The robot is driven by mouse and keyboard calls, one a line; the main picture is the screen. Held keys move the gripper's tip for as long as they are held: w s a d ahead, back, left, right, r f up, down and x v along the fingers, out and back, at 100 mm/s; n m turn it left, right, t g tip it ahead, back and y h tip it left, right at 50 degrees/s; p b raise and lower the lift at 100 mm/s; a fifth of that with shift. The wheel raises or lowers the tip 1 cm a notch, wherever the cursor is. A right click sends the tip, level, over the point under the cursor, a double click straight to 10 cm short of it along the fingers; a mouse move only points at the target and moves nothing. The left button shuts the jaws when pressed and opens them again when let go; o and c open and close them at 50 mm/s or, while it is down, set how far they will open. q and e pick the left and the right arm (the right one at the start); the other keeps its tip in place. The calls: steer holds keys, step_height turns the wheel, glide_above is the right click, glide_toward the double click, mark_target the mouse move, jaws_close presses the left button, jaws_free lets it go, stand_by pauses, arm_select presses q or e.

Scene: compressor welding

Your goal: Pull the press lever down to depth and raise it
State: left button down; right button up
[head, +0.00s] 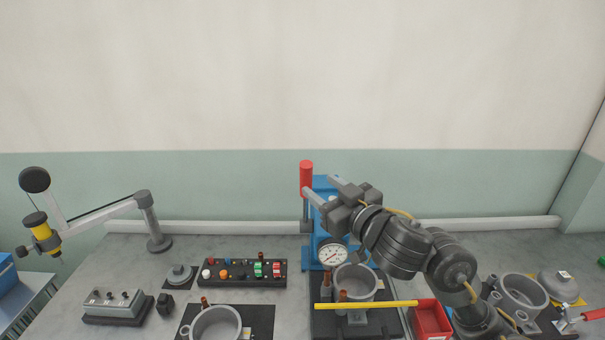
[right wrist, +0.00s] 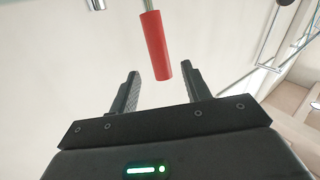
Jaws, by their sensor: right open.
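The blue press (head: 320,225) stands at the back middle of the bench, with a round dial gauge (head: 332,255) on its front. Its lever has a red grip (head: 306,178) that stands upright at the top left of the press. My right gripper (head: 318,188) is open beside the red grip. In the right wrist view the red grip (right wrist: 156,45) shows between and beyond the two spread fingers (right wrist: 160,85), and they are not closed on it. A grey pot-shaped housing (head: 355,283) sits below the press. My right arm hides part of the press. My left gripper is out of view.
A yellow bar (head: 366,305) crosses in front of the housing. A red bin (head: 431,320) and grey shells (head: 523,293) are at right. A button panel (head: 245,273), another housing (head: 215,324) and a jointed stand with a yellow tool (head: 150,222) are at left.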

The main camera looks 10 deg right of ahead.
mark_target(310, 179)
steer(key=b+x, duration=0.1)
steer(key=x, duration=0.6)
steer(key=shift+w+f+b, duration=0.1)
steer(key=shift+f+b, duration=0.15)
steer(key=shift+b, duration=0.1)
steer(key=shift+w+a, duration=0.1)
steer(key=shift+w, duration=0.25)
steer(key=shift+w+a+r, duration=0.1)
steer(key=shift+w, duration=0.15)
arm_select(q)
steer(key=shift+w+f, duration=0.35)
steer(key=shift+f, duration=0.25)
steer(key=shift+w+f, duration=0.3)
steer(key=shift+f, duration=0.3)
arm_select(e)
steer(key=shift+w+a, duration=0.1)
steer(key=shift+w, duration=0.2)
jaws_close()
